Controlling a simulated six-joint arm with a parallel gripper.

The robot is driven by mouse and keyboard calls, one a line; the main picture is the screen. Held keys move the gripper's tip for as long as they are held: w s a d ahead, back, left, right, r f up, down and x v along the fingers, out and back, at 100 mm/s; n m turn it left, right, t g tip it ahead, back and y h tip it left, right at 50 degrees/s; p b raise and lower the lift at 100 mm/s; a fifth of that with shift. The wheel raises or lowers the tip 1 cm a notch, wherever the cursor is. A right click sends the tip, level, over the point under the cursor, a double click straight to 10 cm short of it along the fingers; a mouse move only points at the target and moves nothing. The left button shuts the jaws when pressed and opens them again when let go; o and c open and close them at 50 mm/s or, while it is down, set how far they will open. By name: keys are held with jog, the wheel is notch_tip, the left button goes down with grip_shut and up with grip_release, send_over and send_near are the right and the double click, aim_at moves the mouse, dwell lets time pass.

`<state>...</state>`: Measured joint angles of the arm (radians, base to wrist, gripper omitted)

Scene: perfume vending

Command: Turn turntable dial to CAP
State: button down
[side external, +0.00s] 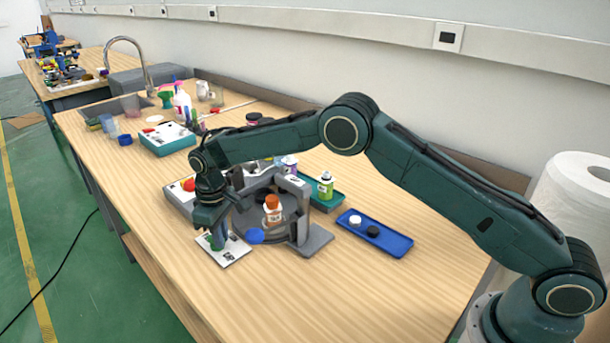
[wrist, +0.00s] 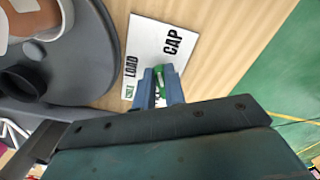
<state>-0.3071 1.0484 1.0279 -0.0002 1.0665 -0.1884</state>
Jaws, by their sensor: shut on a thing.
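The white dial plate (side external: 236,252) lies flat on the table at the near edge, beside the grey turntable stand (side external: 315,240). In the wrist view, the plate (wrist: 150,35) carries the labels LOAD and CAP and a small green label, partly covered. My gripper (side external: 217,240) points down over the plate. In the wrist view, its blue fingers (wrist: 160,88) are shut on the green dial knob (wrist: 158,72). The fingers hide most of the knob, so I cannot tell which label it points to. An orange-capped bottle (side external: 272,208) stands on the turntable.
A blue tray (side external: 398,243) with a white and a black cap lies to the right. A teal tray (side external: 330,201) with small bottles stands behind the stand. A box with a red button (side external: 189,185) is close behind my gripper. The front right tabletop is clear.

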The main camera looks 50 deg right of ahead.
jog(key=shift+a+m, duration=0.2)
jog(key=shift+m, duration=1.2)
jog(key=shift+a+m, duration=0.2)
jog(key=shift+m, duration=1.2)
jog(key=c, duration=1.5)
grip_release()
jog(key=shift+o, duration=0.2)
jog(key=shift+r, duration=0.15)
notch_tip(320, 180, up, 14)
jog(key=shift+f, duration=0.2)
jog(key=shift+s+r, duration=0.1)
